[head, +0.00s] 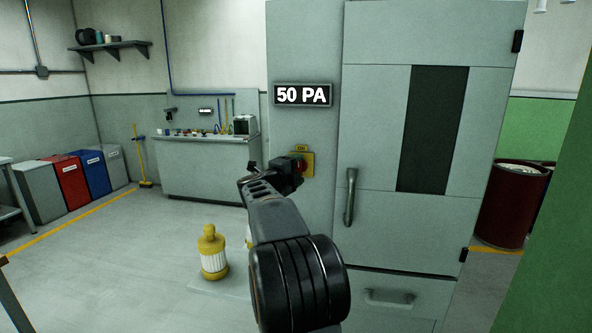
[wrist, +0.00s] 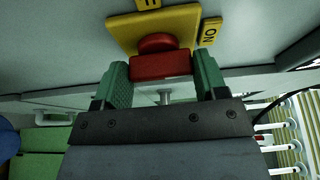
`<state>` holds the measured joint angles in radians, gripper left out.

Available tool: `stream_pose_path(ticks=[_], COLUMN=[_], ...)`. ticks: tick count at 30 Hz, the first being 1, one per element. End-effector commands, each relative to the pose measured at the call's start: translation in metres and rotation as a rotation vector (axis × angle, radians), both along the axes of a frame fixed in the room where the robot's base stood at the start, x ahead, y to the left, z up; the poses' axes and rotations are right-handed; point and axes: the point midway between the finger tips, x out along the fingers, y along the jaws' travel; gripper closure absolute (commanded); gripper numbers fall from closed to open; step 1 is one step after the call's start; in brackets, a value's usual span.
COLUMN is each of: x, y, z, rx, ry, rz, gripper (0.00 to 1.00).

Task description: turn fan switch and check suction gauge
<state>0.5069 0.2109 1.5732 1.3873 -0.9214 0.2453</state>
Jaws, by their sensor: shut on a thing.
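The fan switch is a red knob (wrist: 160,61) on a yellow plate (wrist: 183,22), with an "ON" label (wrist: 210,31) beside it in the wrist view. In the head view the yellow plate (head: 308,163) is on the grey cabinet's side panel, and my arm partly covers the knob. My gripper (wrist: 160,80) has its green fingers on both sides of the red knob and is shut on it. The gripper also shows in the head view (head: 292,170). The suction gauge (head: 303,95) above the switch reads "50 PA".
The grey cabinet (head: 375,130) has a door handle (head: 350,197) right of the switch. A yellow-capped filter canister (head: 212,252) stands at its lower left. A dark red drum (head: 513,205) stands at right. Open floor (head: 110,255) lies at left.

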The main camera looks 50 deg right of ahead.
Motion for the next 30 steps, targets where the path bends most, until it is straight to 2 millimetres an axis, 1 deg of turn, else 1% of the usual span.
stream_pose_path(ticks=[7,20,21,28,30], x=[-0.0002,-0.0003,-0.0003,-0.0002,-0.0001], y=[-0.0001,-0.0001,-0.0001,0.0001,0.0001], z=[0.0012,0.0011,0.0011,0.0008,0.0007], rx=[0.023,0.027,0.027,0.028,0.028], ry=[-0.041,-0.048,-0.048,-0.046,-0.046], rz=[-0.001,-0.001,-0.001,0.0,0.0], gripper=[0.58,0.58,0.32,0.1,0.08])
